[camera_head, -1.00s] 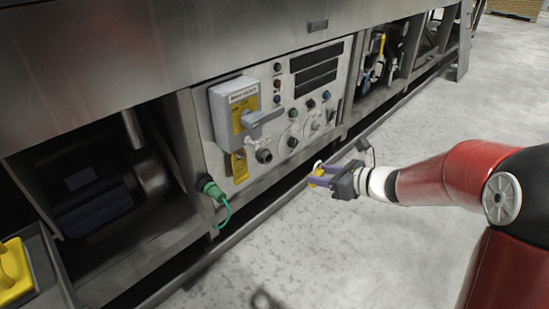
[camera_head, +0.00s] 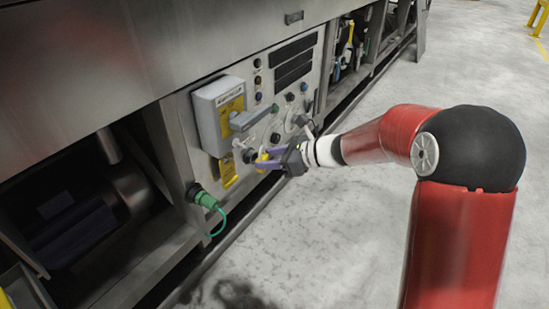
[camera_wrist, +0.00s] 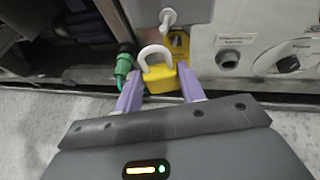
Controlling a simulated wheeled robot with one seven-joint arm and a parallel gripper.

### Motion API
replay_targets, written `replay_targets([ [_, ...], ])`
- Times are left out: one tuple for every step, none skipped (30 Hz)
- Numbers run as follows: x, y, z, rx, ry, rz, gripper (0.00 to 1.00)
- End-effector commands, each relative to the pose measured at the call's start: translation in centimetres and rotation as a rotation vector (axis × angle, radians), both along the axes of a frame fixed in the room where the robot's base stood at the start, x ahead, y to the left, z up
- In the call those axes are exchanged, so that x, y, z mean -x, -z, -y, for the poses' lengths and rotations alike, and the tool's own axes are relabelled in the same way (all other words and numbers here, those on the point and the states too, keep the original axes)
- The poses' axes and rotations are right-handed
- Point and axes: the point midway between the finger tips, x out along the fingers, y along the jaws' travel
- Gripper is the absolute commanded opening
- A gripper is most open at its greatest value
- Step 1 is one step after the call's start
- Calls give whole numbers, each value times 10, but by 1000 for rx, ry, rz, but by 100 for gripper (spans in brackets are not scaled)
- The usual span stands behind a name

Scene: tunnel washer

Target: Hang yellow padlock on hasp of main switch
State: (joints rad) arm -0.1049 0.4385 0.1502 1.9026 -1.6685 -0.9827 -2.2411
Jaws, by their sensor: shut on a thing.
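The yellow padlock (camera_wrist: 160,78) is held between the purple fingers of my gripper (camera_wrist: 159,86), with its pale shackle pointing up. In the head view the padlock (camera_head: 262,163) is small and partly hidden by my gripper (camera_head: 272,158). The main switch (camera_head: 211,120) is a grey box with a yellow plate and a grey handle (camera_head: 250,117). In the wrist view, a small light-grey fitting that looks like the hasp (camera_wrist: 167,18) sits at the box's lower edge. The shackle appears below it and apart from it in that view; depth is hard to tell.
A yellow tag (camera_head: 229,174) hangs below the box. A green connector with a cable (camera_head: 207,201) sticks out at the lower left. Knobs and buttons (camera_head: 275,108) cover the panel to the right. The floor in front is clear.

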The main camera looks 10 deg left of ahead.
Motion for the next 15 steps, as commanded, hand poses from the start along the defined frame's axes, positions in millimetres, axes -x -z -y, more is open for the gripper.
replay_targets([
  [-1,-2,-3,-1,-1,0,15],
  [-2,-2,-5,-1,-1,1,15],
  [-3,-2,-7,-1,0,1,15],
  [-4,-2,-9,-1,0,1,15],
  [-5,-2,-10,-1,1,1,15],
  [-6,-2,-13,0,1,0,15],
  [-6,-1,-14,-1,1,0,15],
  [-7,-1,-16,-1,0,-1,15],
  [-7,-1,-18,-1,0,-1,15],
  [-8,-2,-20,-1,0,0,15],
  [-9,-2,-22,-1,0,0,15],
  [-10,-2,-24,-1,0,1,15],
  [-11,-2,-25,-1,0,0,15],
  [-12,-2,-27,0,1,0,15],
  [-12,-1,-29,0,1,0,15],
])
